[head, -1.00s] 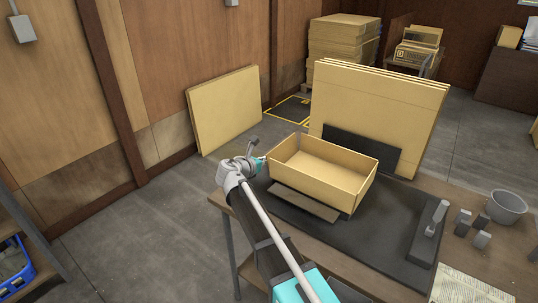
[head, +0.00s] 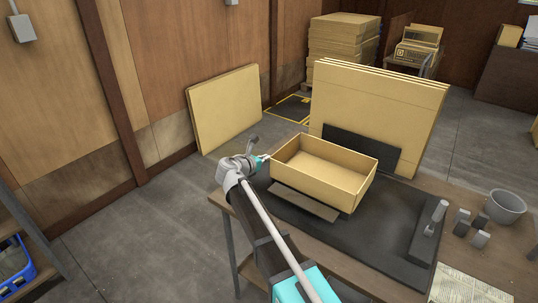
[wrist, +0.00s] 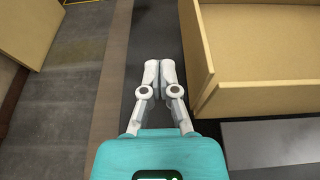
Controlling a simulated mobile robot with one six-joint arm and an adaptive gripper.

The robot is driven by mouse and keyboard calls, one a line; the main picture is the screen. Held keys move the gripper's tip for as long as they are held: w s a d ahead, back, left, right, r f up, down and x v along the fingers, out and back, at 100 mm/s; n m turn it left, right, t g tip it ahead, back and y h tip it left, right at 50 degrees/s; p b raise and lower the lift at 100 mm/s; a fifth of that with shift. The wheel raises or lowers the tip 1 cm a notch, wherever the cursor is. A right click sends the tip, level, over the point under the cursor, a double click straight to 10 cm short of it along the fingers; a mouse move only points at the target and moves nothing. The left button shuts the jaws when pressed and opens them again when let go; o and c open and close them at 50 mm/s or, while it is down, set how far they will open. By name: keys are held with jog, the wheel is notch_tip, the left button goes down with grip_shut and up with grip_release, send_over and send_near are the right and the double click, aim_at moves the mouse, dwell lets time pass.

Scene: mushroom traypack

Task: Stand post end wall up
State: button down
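The cardboard tray (head: 310,187) sits on a dark mat on the table, with its walls standing in the head view. Its left end wall (wrist: 195,45) is nearest my gripper and looks upright in the wrist view. Which wall is the post end wall, I cannot tell. My gripper (head: 268,157) is just left of that end wall, low over the mat. In the wrist view my gripper (wrist: 160,64) has its two fingers together with nothing between them. A narrow gap shows between the fingers and the wall.
A flat brown strip (head: 303,202) lies on the mat in front of the tray. Large cardboard sheets (head: 385,100) stand behind it, with a dark panel (head: 350,146) against them. A grey-handled tool (head: 429,232), small blocks and a bucket (head: 506,206) are at right. The front mat (head: 370,235) is clear.

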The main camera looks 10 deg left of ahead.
jog(key=shift+w+a, duration=0.25)
jog(key=shift+a, duration=0.35)
jog(key=shift+w+a, duration=0.25)
jog(key=shift+a, duration=0.35)
jog(key=shift+s, duration=0.1)
jog(key=p+v, duration=0.2)
jog(key=v, duration=0.6)
jog(key=shift+s+f, duration=0.15)
jog(key=shift+s, duration=0.05)
dwell(0.4)
